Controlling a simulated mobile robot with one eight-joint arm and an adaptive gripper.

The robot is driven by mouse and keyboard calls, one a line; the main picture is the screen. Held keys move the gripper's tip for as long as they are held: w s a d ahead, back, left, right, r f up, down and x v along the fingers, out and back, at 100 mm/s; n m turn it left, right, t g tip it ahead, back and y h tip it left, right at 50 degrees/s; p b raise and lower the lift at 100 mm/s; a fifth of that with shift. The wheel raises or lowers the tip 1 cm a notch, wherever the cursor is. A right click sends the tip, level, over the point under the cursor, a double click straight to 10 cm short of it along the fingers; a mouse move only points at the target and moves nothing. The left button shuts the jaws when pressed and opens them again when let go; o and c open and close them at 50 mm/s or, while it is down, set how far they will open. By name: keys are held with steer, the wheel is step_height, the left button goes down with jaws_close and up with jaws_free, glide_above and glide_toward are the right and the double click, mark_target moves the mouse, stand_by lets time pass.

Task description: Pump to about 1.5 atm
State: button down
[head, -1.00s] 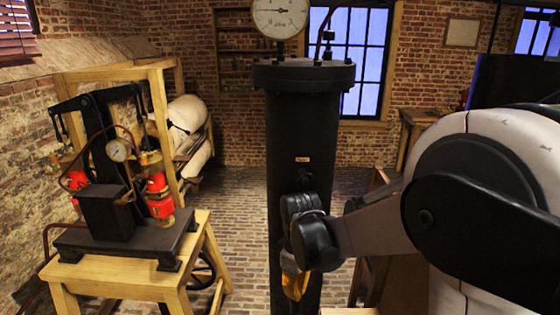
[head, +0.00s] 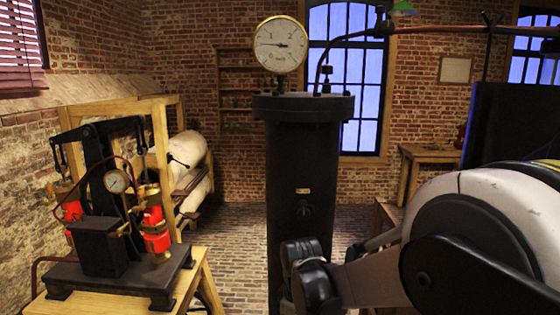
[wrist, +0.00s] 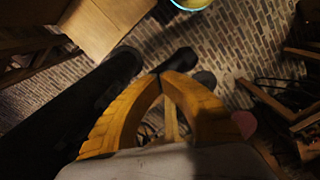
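The pump (head: 92,225) is a black machine with red cylinders (head: 156,228) and dark lever arms, on a wooden stand at left. A small round gauge (head: 117,180) is on its front. A tall black cylinder (head: 302,160) stands in the middle. A large white dial gauge (head: 280,45) with a brass rim is above its lid; its needle lies about level, the thin end to the left. My gripper (wrist: 161,76) has yellow fingers whose tips meet, with nothing seen between them. It is away from the pump and below the head view's edge.
The wooden stand (head: 187,297) fills the lower left. A wooden frame (head: 160,145) and pale rolls (head: 188,150) are behind the pump. A pipe (head: 440,29) runs right from the cylinder's top. Brick floor (head: 236,235) is open between stand and cylinder. A wooden table (head: 425,153) is at back right.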

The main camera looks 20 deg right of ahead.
step_height(320, 180, down, 11)
steer(key=b, duration=0.9)
step_height(320, 180, up, 17)
steer(key=p, duration=1.2)
steer(key=shift+f, duration=0.3)
step_height(320, 180, down, 17)
steer(key=b, duration=1.4)
step_height(320, 180, up, 17)
steer(key=p, duration=1.2)
steer(key=shift+p, duration=0.35)
